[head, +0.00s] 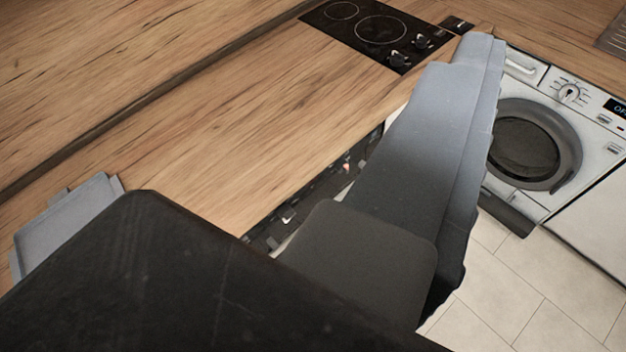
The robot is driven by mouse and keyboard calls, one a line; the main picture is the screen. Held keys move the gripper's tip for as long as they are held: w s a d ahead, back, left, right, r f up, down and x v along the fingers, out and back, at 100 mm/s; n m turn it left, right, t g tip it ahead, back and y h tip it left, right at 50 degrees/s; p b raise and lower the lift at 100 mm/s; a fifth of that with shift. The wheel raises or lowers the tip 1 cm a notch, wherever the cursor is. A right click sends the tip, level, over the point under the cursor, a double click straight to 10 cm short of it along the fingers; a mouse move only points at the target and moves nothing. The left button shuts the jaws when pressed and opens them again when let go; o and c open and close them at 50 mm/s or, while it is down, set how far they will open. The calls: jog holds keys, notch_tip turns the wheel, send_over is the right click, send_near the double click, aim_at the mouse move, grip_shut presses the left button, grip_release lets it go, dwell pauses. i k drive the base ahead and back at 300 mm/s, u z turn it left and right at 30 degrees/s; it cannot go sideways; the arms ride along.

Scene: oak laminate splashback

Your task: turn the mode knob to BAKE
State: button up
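My gripper (272,132) fills the foreground. One large grey finger runs up the middle right, and a grey part that looks like the other finger shows at the far left. The gripper is apart from this dial in the picture. An oven is not clearly visible; the finger hides part of the cabinet fronts.
A black hob (345,32) with two small knobs lies in the wood worktop (215,110) at the top. A dark, cluttered strip (322,190) shows below the worktop edge, partly hidden. Pale floor tiles (510,285) are clear at lower right. A dark display (617,108) is beside the dial.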

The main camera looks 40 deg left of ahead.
aim_at(284, 213)
jog(key=u, duration=0.95)
jog(key=k, duration=0.5)
jog(key=z, duration=1.2)
jog(key=i, duration=0.55)
jog(key=u, duration=0.35)
